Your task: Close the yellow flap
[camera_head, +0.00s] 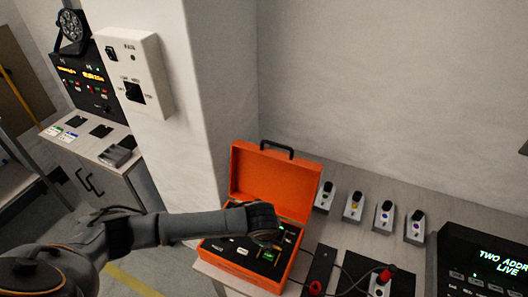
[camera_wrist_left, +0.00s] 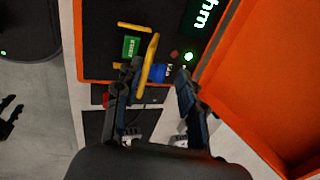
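The yellow flap (camera_wrist_left: 148,62) shows in the left wrist view as a narrow raised yellow strip beside a green label inside the open orange case (camera_head: 268,176). A shorter yellow bar (camera_wrist_left: 135,27) lies beyond the label. My left gripper (camera_wrist_left: 158,88) is open, its two dark fingers apart with nothing clearly between the tips. Its left finger overlaps the near end of the flap; I cannot tell if they touch. In the head view my left gripper (camera_head: 268,238) reaches over the case's panel and hides part of it.
The case's orange lid stands open at the back, close to the gripper in the wrist view. Several small switch boxes (camera_head: 384,216) stand right of the case. A black display unit (camera_head: 490,262) is at far right. Cables and a black pad lie in front.

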